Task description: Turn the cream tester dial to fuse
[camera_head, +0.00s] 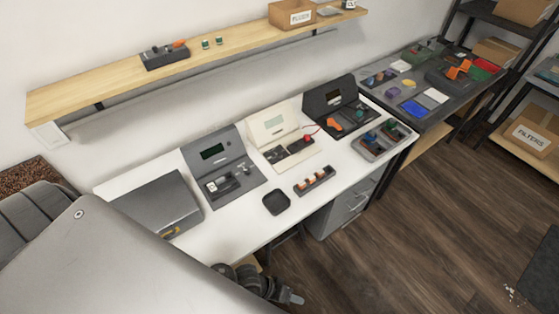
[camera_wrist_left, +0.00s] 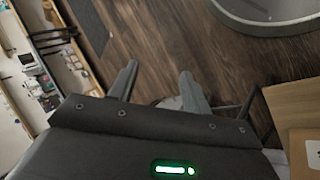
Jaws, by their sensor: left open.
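The cream tester (camera_head: 273,124) stands on the white bench between a grey tester and a black tester. It has a small screen on its upright face and a dark panel (camera_head: 288,153) in front with a red part (camera_head: 307,139). Its dial and markings are too small to make out. My left gripper (camera_head: 290,298) is low at the bottom of the head view, off the bench's front edge and well away from the tester. In the left wrist view its two fingers (camera_wrist_left: 159,88) are apart with nothing between them, over the wood floor. My right gripper is not in view.
The grey tester (camera_head: 214,152) is left of the cream one, the black tester (camera_head: 331,97) right. A black tray (camera_head: 276,203) and a holder with orange-topped parts (camera_head: 315,182) lie in front. A grey box (camera_head: 158,208) is at the bench's left. A shelf (camera_head: 110,83) hangs above.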

